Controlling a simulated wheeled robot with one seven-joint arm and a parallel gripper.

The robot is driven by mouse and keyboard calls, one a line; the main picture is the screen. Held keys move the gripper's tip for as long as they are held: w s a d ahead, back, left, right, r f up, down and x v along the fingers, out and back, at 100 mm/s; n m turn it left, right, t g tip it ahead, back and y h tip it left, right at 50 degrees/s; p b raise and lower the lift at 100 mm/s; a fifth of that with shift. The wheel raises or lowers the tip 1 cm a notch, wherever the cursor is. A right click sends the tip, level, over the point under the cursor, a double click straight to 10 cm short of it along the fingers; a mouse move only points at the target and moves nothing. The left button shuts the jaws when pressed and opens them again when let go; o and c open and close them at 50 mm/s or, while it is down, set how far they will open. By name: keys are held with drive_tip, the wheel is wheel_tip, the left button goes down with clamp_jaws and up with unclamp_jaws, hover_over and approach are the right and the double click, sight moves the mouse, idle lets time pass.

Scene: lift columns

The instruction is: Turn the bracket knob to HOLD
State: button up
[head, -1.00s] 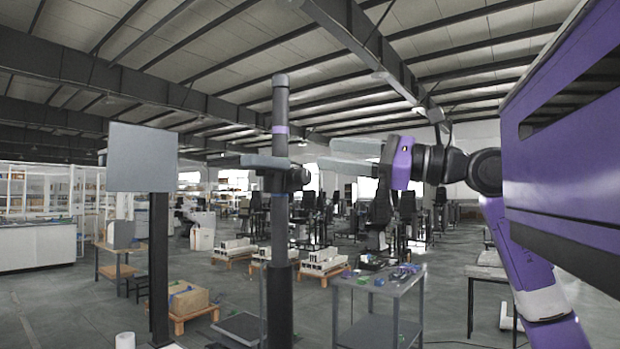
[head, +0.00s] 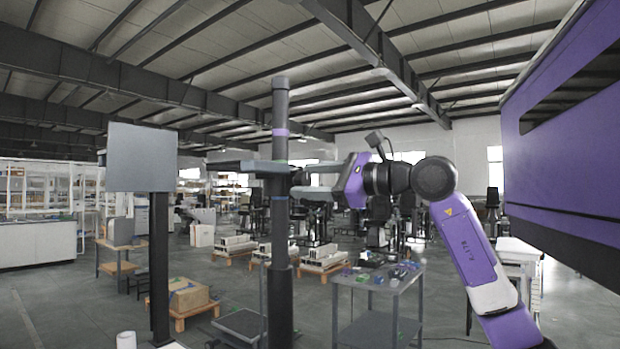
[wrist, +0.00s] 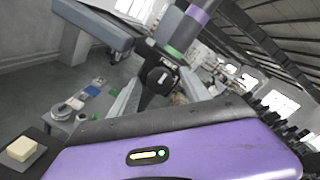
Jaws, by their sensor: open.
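The dark upright column (head: 281,105) has a purple band and carries a flat grey bracket (head: 240,166). In the wrist view the bracket (wrist: 98,22) extends to the upper left from the column. The black bracket knob (wrist: 160,78) has a small white mark on its face; I cannot read any HOLD label. My gripper (head: 300,182) is at the column at bracket height. In the wrist view my gripper (wrist: 160,88) is open, with one pale finger on each side of the knob. I cannot tell whether the fingers touch it.
A grey panel on a dark post (head: 142,158) stands to the left. A metal work table (head: 385,284) with small parts stands below my arm. Pallets with boxes (head: 190,298) lie on the floor behind. The floor at the lower left is mostly clear.

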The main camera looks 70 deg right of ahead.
drive_tip(key=shift+c, duration=0.3)
clamp_jaws()
drive_tip(key=shift+m, duration=0.3)
drive_tip(key=m+b, duration=0.2)
drive_tip(key=m, duration=0.1)
drive_tip(key=shift+w+m, duration=0.1)
drive_tip(key=shift+m, duration=0.3)
drive_tip(key=m+b, duration=0.1)
drive_tip(key=m, duration=0.3)
drive_tip(key=shift+m+t+h, duration=0.3)
drive_tip(key=shift+m+t, duration=0.1)
drive_tip(key=m, duration=0.4)
drive_tip(key=shift+a+m, duration=0.1)
drive_tip(key=shift+m, duration=0.3)
drive_tip(key=shift+r+m+h+p, duration=0.1)
drive_tip(key=shift+m+h+p, duration=0.35)
drive_tip(key=shift+m, duration=2.05)
drive_tip(key=shift+h, duration=0.25)
